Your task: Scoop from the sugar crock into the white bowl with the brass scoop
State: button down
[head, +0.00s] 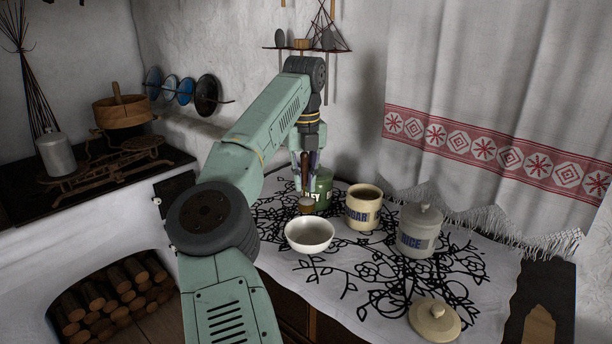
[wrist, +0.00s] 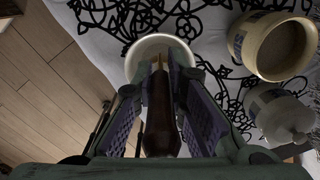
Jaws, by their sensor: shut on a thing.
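My gripper (head: 306,172) is shut on the dark wooden handle of the brass scoop (head: 306,205). The handle also fills the middle of the wrist view (wrist: 160,115). The scoop hangs handle up, close to the back rim of the white bowl (head: 309,235); I cannot tell whether it touches the rim or what is in it. In the wrist view the scoop's lower end overlaps the white bowl (wrist: 135,62). The bowl's visible inside looks empty. The cream sugar crock (head: 363,212) stands open, right of and behind the bowl; it also shows in the wrist view (wrist: 240,45).
A grey lidded rice crock (head: 418,236) stands right of the sugar crock. A green crock (head: 324,186) is behind the scoop. A loose cream lid (head: 435,320) lies at the front right. The embroidered cloth (head: 345,310) is clear in front of the bowl.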

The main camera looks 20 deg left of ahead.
aim_at(309, 207)
jog(key=shift+s+d+f+t+y, duration=0.1)
jog(key=shift+s+f+t+y, duration=0.2)
jog(key=shift+s+t, duration=0.1)
jog(key=shift+s+d+f+t+y, duration=0.25)
jog(key=shift+f+t+y, duration=0.15)
jog(key=shift+t, duration=0.1)
jog(key=shift+s+d+f+t+y, duration=0.15)
jog(key=shift+d+f+t+y, duration=0.1)
jog(key=shift+t+y, duration=0.2)
jog(key=f+t+b, duration=0.1)
jog(key=b, duration=0.2)
jog(key=shift+s+d+y, duration=0.15)
jog(key=shift+y, duration=0.2)
jog(key=t+b, duration=0.1)
jog(key=b, duration=0.2)
jog(key=s+d+t+y+b, duration=0.1)
jog(key=b, duration=0.2)
jog(key=f+t+y+b, duration=0.1)
jog(key=b, duration=0.2)
jog(key=shift+s+d, duration=0.2)
jog(key=shift+s, duration=0.15)
jog(key=shift+t+y+b, duration=0.25)
jog(key=shift+y+b, duration=0.15)
jog(key=shift+b, duration=0.3)
jog(key=s+d+t+y+b, duration=0.1)
jog(key=t+b, duration=0.1)
jog(key=b, duration=0.7)
jog(key=shift+s+f+y, duration=0.1)
jog(key=shift+f+y, duration=0.05)
jog(key=shift+y, duration=0.15)
